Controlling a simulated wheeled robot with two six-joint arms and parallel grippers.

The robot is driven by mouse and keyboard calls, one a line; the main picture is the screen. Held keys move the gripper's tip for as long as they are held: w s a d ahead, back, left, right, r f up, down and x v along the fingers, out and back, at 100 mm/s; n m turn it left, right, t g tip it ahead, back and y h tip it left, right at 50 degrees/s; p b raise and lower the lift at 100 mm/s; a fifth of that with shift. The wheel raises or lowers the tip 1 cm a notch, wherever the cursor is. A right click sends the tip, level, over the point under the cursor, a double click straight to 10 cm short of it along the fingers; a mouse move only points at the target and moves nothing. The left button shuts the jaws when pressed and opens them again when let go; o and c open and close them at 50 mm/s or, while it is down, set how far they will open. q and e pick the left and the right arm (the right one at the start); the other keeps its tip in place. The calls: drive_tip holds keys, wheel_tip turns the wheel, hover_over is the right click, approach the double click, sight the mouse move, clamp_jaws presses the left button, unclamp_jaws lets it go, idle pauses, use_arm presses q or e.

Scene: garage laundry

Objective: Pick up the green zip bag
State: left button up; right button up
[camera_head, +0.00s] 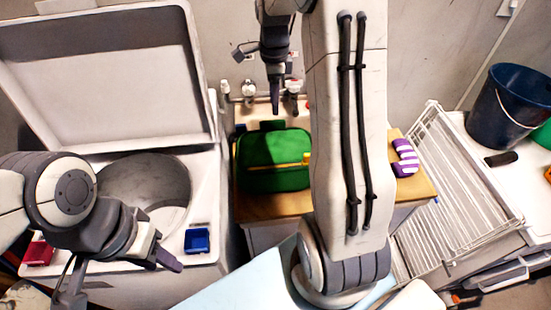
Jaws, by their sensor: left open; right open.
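The green zip bag (274,162) lies on a small wooden-topped stand (262,207) in the middle of the head view, with a yellowish zip line across it. My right gripper (274,92) is open and empty, pointing down behind the bag near the wall. My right arm passes in front of the stand, just right of the bag. My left gripper (120,278) is open and empty at the lower left, in front of the washer and well apart from the bag.
A top-loading washer (205,170) stands left with its lid up. A blue tray (197,241) and a red tray (38,253) sit on its front. A purple-striped item (405,158) lies on the stand's right. A white drying rack (450,190) and blue bucket (508,105) are further right.

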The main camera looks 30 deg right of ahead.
sight(273, 121)
wheel_tip(273, 121, down, 2)
drive_tip(key=shift+f, duration=0.1)
drive_tip(key=shift+a+f+p, duration=0.15)
drive_tip(key=shift+f+p, duration=0.35)
drive_tip(key=shift+f, duration=0.05)
wheel_tip(273, 121, down, 4)
drive_tip(key=shift+w+r+p, duration=0.1)
drive_tip(key=shift+r+p, duration=0.1)
drive_tip(key=shift+p, duration=0.4)
drive_tip(key=shift+f, duration=0.35)
clamp_jaws()
